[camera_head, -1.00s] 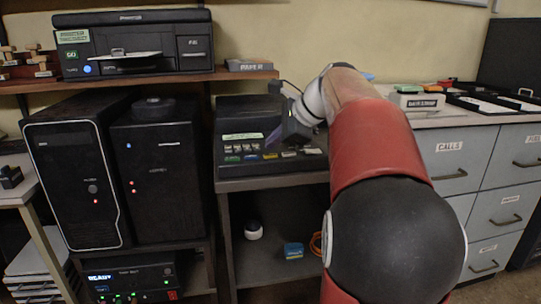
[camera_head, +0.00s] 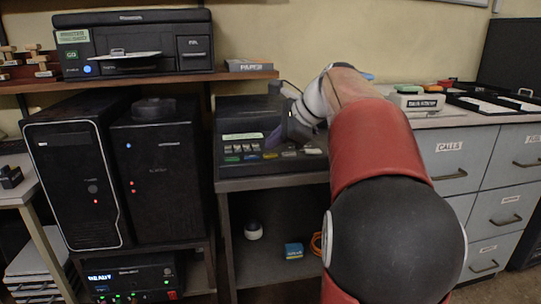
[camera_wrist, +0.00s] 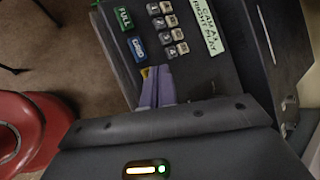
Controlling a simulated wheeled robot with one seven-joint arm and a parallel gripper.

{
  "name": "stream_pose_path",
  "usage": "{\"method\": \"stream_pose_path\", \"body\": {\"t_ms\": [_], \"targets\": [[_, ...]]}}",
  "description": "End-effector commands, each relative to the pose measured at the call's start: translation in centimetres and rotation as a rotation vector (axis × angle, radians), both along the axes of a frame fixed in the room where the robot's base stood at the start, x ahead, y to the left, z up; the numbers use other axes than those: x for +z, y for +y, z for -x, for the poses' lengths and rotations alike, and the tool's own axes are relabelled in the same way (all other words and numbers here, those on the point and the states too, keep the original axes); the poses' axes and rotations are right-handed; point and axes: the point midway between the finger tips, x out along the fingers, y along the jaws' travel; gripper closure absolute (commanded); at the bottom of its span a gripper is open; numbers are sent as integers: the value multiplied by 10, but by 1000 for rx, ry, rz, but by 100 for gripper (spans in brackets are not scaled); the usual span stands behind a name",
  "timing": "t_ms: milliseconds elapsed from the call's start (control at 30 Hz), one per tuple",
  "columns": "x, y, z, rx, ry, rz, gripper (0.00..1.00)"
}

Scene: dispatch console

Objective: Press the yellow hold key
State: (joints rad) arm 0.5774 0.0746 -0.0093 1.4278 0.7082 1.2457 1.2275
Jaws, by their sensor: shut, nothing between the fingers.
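The yellow key (camera_head: 270,156) is in the front row of the dark console (camera_head: 232,179), between a blue key (camera_head: 250,157) and a pale key (camera_head: 289,153). In the wrist view only a small part of the yellow key (camera_wrist: 145,72) shows, beside the fingertips; the fingers hide the rest. My gripper (camera_head: 271,147) is over the console, with its purple fingers pointing down at the yellow key. In the wrist view my gripper (camera_wrist: 156,72) is shut and empty, its tips at the yellow key. I cannot tell whether they touch it.
A green key (camera_wrist: 124,19) and the blue key (camera_wrist: 137,48) lie in line with the yellow one. Several small grey number keys (camera_wrist: 168,21) and a pale label (camera_wrist: 209,27) are close by. A printer (camera_head: 133,45) stands on the shelf at left, above two dark computer towers (camera_head: 75,180).

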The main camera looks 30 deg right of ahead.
Motion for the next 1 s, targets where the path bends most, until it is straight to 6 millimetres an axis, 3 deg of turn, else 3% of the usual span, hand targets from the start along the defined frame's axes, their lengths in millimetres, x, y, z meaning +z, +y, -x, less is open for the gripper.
{"method": "stream_pose_path", "body": {"t_ms": [1000], "targets": [[-11, 0, 0, 0, 0, 0, 100]]}}
